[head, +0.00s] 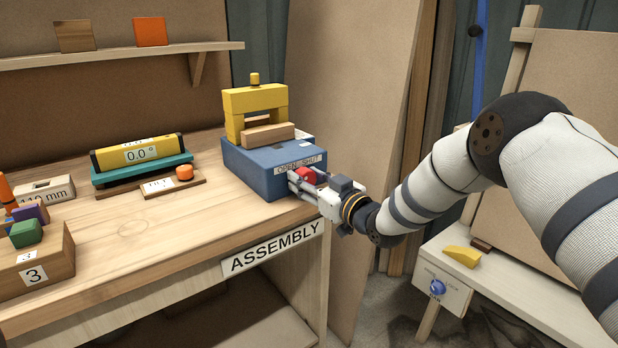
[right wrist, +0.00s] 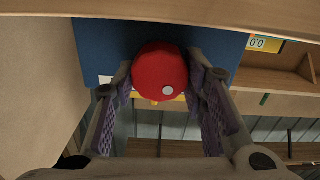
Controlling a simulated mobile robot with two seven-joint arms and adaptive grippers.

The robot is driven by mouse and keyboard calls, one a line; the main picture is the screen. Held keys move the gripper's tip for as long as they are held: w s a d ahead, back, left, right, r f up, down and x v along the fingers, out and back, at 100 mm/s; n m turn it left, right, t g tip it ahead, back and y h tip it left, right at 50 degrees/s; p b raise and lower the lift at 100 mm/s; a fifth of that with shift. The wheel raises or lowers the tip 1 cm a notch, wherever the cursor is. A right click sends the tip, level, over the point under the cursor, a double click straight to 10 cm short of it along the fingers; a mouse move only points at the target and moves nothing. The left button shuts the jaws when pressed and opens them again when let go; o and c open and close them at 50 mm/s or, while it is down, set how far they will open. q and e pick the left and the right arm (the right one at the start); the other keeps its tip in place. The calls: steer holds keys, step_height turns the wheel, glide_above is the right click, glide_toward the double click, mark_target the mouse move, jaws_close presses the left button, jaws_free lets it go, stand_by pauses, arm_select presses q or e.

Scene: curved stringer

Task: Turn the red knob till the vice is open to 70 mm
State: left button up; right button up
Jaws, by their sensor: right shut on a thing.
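The vice has a blue base (head: 262,172) with an "OPEN SHUT" label, and stands at the right end of the bench. A yellow frame (head: 254,99) rises on top of it, with a wooden block (head: 268,135) in front of the frame. The red knob (head: 305,175) is on the front of the base. It also shows in the right wrist view (right wrist: 160,72), with a pale dot at its lower right. My right gripper (head: 308,180) has its fingers on both sides of the knob, shut on it. The vice's opening reading cannot be read. My left gripper is not in view.
A yellow level reading 0.0° (head: 139,152) on a teal base and a small board with an orange knob (head: 184,172) lie left of the vice. Colored blocks (head: 26,233) stand at the far left. A side table (head: 500,285) with a blue knob stands right. The bench front is clear.

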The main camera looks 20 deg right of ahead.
steer(key=shift+n, duration=1)
steer(key=shift+f, duration=0.1)
steer(key=o, duration=1.2)
steer(key=shift+c, duration=0.2)
steer(key=v, duration=1.2)
